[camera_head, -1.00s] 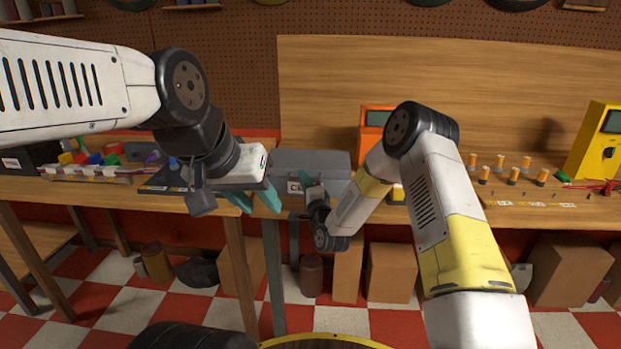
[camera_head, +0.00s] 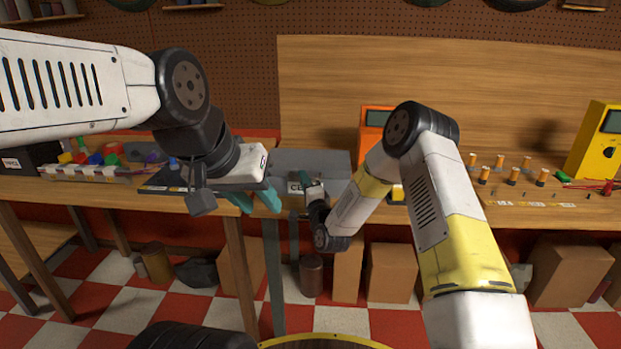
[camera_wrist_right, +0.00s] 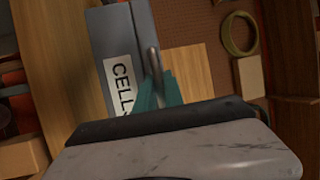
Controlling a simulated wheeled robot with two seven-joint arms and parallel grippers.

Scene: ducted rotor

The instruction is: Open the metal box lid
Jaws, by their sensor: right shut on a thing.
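The grey metal box (camera_head: 333,160) stands on the workbench in the middle of the head view. It also fills the upper left middle of the right wrist view (camera_wrist_right: 103,45), with a white label (camera_wrist_right: 121,84) reading "CELL" on its face. My right gripper (camera_head: 306,177) is at the box's front. In the wrist view its teal fingers (camera_wrist_right: 155,85) are shut on a thin metal handle (camera_wrist_right: 154,60) beside the label. My left gripper (camera_head: 257,200) hangs in front of the bench, left of the box. Its teal fingers are apart and empty. I cannot tell whether the lid is raised.
An orange meter (camera_head: 374,120) stands behind my right forearm. Several upright cylinders and a yellow meter (camera_head: 597,140) are at the right. A dark tray (camera_head: 160,181) and coloured parts (camera_head: 100,155) lie at the left. Cardboard boxes (camera_head: 392,272) stand under the bench.

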